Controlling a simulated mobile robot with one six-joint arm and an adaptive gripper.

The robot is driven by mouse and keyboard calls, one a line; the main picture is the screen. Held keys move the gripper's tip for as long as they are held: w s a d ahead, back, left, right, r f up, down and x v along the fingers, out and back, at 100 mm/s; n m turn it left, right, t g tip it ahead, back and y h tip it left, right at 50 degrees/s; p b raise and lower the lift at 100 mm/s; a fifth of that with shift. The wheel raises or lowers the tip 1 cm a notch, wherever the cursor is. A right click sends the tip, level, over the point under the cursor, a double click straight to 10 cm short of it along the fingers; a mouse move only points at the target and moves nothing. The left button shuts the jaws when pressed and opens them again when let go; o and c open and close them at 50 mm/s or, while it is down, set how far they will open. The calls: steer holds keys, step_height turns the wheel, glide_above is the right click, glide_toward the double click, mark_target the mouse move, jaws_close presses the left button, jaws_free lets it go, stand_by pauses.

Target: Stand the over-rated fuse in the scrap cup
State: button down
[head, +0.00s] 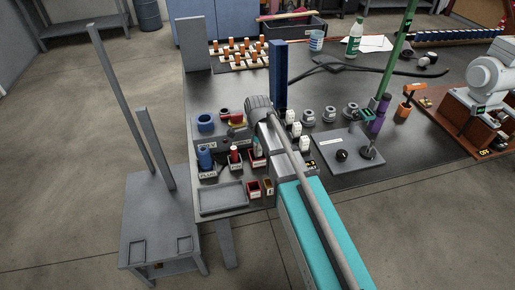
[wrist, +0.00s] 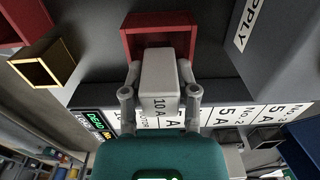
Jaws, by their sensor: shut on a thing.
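In the wrist view my gripper (wrist: 160,92) is shut on a pale grey-white fuse (wrist: 158,72) marked 10 A. One finger grips each side of it. The far end of the fuse overlaps the opening of a square red cup (wrist: 128,42). I cannot tell whether that end is inside the cup or only above it. In the head view the red cup (head: 257,161) stands beside the fuse block, partly hidden by my wrist and arm. The held fuse is not clear there.
A gold open box (wrist: 42,72) and another red box (wrist: 18,22) are left of the cup in the wrist view. White 5 A labels (wrist: 235,117) and a lit display (wrist: 92,124) lie below. White fuses (head: 303,129) stand on the block. A shallow grey tray (head: 221,199) is nearby.

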steer(key=shift+f+b, duration=0.95)
steer(key=shift+f, duration=0.1)
steer(key=shift+c, duration=1.5)
jaws_free()
steer(key=shift+r, duration=0.2)
step_height(320, 180, up, 10)
steer(key=p, duration=1)
